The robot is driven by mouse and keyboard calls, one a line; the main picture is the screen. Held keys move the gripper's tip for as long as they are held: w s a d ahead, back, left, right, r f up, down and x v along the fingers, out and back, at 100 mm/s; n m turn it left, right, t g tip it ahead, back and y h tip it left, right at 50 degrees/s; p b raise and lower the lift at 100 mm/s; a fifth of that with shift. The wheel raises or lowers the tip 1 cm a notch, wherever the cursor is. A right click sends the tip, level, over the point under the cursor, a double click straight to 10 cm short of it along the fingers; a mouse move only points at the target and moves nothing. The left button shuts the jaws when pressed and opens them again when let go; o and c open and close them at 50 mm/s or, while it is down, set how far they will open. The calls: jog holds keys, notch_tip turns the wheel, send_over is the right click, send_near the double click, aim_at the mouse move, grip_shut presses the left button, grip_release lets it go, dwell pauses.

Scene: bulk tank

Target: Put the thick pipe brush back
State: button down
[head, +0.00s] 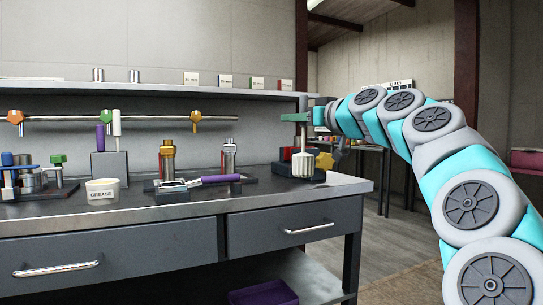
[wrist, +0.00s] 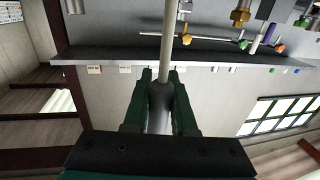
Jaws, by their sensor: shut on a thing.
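My gripper (head: 300,117) is shut on the grey handle of a brush and holds it upright above the right end of the workbench. The brush's thick whitish head (head: 303,165) hangs below the gripper, in front of a red and yellow item. I cannot tell whether it touches anything there. In the wrist view, my gripper's dark green fingers (wrist: 160,88) close on the handle (wrist: 160,112), and a thin pale rod runs away from it. A grey block (head: 110,169) with a purple and a white handle standing at it is on the bench's left part.
The workbench (head: 335,183) holds a grease tub (head: 102,191), a purple-handled tool (head: 215,179), brass and steel fittings and a stand with blue and green knobs (head: 32,175). Above run a rail (head: 110,118) with coloured knobs and a shelf (head: 150,89). The bench's front strip is mostly bare.

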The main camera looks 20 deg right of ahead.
jog(key=w+f, duration=0.4)
jog(key=w, duration=0.9)
jog(key=shift+d+f, duration=0.3)
jog(key=shift+f, duration=0.1)
jog(key=shift+w, duration=0.1)
jog(key=shift+f, duration=0.15)
jog(key=c, duration=0.7)
grip_release()
